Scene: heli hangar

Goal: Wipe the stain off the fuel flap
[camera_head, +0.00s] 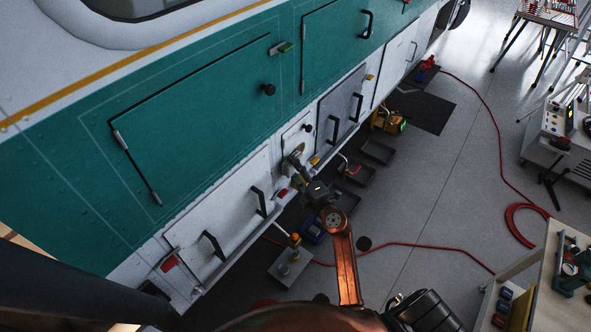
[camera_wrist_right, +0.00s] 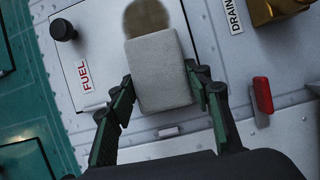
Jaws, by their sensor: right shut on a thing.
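The fuel flap (camera_wrist_right: 95,45) is a pale panel with a red "FUEL" label and a black knob (camera_wrist_right: 63,29); it also shows on the helicopter's side in the head view (camera_head: 291,133). A brown round stain (camera_wrist_right: 146,15) lies on it at the top of the wrist view. My right gripper (camera_wrist_right: 160,85) is shut on a grey block-shaped sponge (camera_wrist_right: 160,68). The sponge covers the stain's lower part in that view; I cannot tell whether it touches the flap. In the head view my right gripper (camera_head: 299,170) is at the flap. My left gripper is not in view.
A "DRAIN" label (camera_wrist_right: 235,15), a brass-coloured fitting (camera_wrist_right: 275,8) and a red tab (camera_wrist_right: 263,95) are to the right of the flap. Closed hatches with black handles (camera_head: 258,201) flank it. Trays (camera_head: 378,152) and a red hose (camera_head: 410,245) lie on the floor; a cart (camera_head: 540,285) stands at right.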

